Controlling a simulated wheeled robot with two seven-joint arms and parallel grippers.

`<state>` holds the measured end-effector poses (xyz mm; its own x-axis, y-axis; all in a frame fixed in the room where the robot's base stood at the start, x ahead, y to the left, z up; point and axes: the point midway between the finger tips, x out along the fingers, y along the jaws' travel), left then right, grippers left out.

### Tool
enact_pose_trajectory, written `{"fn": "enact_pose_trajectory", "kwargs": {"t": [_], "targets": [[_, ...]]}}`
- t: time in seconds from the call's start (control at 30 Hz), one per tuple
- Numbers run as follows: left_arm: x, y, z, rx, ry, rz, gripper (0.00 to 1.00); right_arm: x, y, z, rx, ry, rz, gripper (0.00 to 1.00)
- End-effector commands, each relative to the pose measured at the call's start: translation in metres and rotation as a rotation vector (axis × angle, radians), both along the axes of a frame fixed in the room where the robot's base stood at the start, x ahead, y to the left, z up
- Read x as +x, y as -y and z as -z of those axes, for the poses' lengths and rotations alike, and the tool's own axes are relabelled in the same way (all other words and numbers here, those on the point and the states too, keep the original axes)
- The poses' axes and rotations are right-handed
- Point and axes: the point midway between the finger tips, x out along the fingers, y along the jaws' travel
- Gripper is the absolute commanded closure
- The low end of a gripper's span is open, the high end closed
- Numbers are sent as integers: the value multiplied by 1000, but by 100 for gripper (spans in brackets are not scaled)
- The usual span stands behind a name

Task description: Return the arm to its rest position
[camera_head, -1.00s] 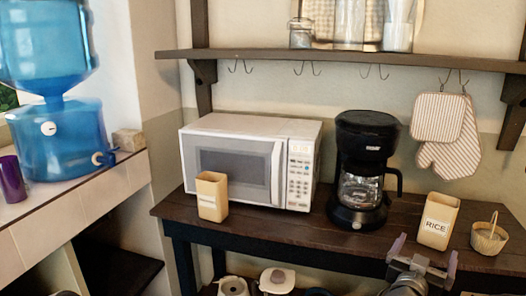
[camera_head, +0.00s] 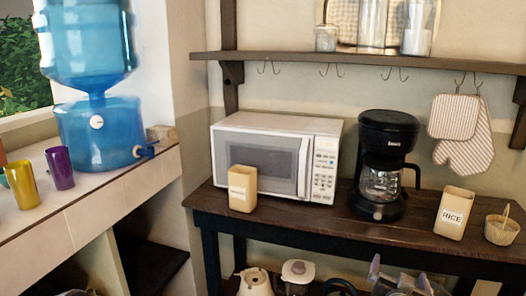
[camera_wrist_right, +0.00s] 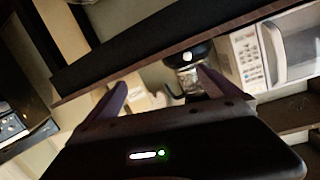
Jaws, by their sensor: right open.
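My right gripper (camera_head: 400,279) shows at the bottom edge of the head view, in front of the dark table's front edge. Its two purple-grey fingers are apart with nothing between them. In the right wrist view the open fingers (camera_wrist_right: 160,92) frame a tilted, blurred view of the table area, with the coffee maker (camera_wrist_right: 187,75) and the microwave (camera_wrist_right: 270,50) beyond them. Most of my right arm is out of the head view. My left gripper is not visible.
The dark table (camera_head: 300,221) holds a white microwave (camera_head: 275,160), a black coffee maker (camera_head: 385,165), a RICE canister (camera_head: 454,213), another canister (camera_head: 242,188) and a basket (camera_head: 502,228). A wall shelf (camera_head: 350,61) is above. A water dispenser (camera_head: 98,135) and cups stand left.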

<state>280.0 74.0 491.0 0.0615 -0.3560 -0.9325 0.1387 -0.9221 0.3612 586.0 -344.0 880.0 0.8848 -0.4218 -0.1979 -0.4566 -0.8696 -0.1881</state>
Motion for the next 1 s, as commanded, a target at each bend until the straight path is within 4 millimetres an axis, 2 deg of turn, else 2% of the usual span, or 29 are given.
{"fn": "enact_pose_trajectory", "kwargs": {"t": [0.17,0.27,0.33,0.4,0.47,0.5,0.57,0.6,0.7,0.8,0.9,1.0], "targets": [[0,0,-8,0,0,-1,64,-1,-47,59,113,-135,-140,1],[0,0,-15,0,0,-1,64,-13,-82,103,192,-253,-232,1],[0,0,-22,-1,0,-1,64,-32,-113,142,258,-367,-305,1],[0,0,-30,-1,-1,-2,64,-61,-145,182,327,-500,-375,1],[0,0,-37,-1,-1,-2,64,-91,-171,213,381,-618,-431,1],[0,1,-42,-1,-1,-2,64,-114,-187,231,414,-697,-465,1],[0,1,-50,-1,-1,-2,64,-151,-209,254,458,-816,-512,1],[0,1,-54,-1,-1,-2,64,-177,-222,267,483,-891,-540,1],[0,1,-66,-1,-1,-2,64,-235,-246,289,523,-1049,-605,1],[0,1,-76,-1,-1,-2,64,-278,-262,300,542,-1152,-648,1],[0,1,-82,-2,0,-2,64,-303,-269,305,559,-1206,-657,1],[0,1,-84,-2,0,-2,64,-309,-271,306,564,-1221,-659,1]]}}
